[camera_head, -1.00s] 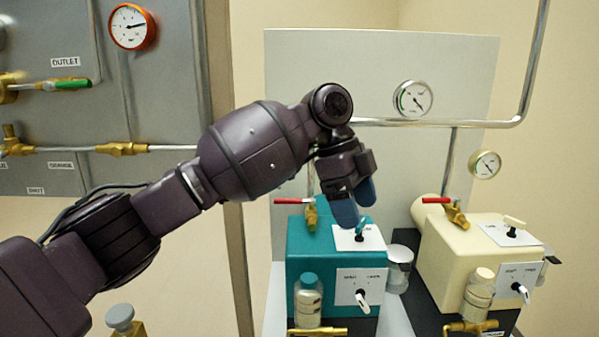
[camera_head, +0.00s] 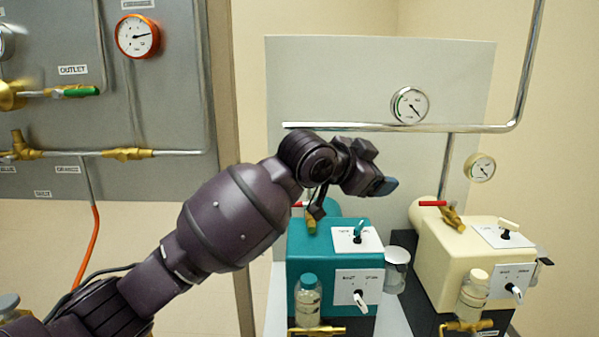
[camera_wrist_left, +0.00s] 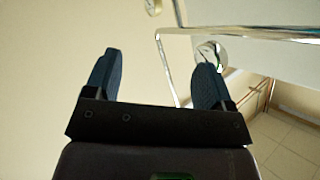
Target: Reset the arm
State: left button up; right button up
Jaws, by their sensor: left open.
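My left arm comes in from the lower left in the head view. Its gripper (camera_head: 384,186) hangs in the air above the teal pump box (camera_head: 330,245), pointing right and touching nothing. In the left wrist view the two blue-padded fingers of this gripper (camera_wrist_left: 157,82) stand wide apart with nothing between them. The wall, a metal pipe (camera_wrist_left: 240,33) and a round gauge (camera_wrist_left: 212,55) lie beyond the fingers. My right gripper shows in neither view.
A cream pump box (camera_head: 450,255) stands right of the teal one. A glass bottle (camera_head: 307,300) is at the teal box's front. Behind are a chrome pipe (camera_head: 450,127) and a gauge (camera_head: 409,105). A grey panel (camera_head: 60,120) with valves is at left.

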pick_arm(q)
jog(key=s+a+f+n+t+y+p, duration=0.3)
jog(key=s+a+f+n, duration=0.35)
jog(key=a+f, duration=0.6)
jog(key=s+a+f+n+t+y+p, duration=0.25)
jog(key=s+a+f+n+t, duration=0.25)
jog(key=s+a+f, duration=0.7)
jog(key=s+a+f+n+g+y, duration=0.1)
jog(key=s+a+f+y, duration=0.1)
jog(key=s+a+f, duration=0.3)
jog(key=s+a+f+n+g+y+p, duration=0.1)
jog(key=s+a+f, duration=0.4)
jog(key=s, duration=0.6)
jog(key=s+a+f+n+g+y+p, duration=0.1)
jog(key=s+a+f+g+y, duration=0.2)
jog(key=s+a+f, duration=0.2)
jog(key=s+a, duration=0.1)
jog(key=s, duration=0.2)
jog(key=shift+a+f+n, duration=0.15)
jog(key=shift+f+n, duration=0.1)
jog(key=shift+n, duration=0.1)
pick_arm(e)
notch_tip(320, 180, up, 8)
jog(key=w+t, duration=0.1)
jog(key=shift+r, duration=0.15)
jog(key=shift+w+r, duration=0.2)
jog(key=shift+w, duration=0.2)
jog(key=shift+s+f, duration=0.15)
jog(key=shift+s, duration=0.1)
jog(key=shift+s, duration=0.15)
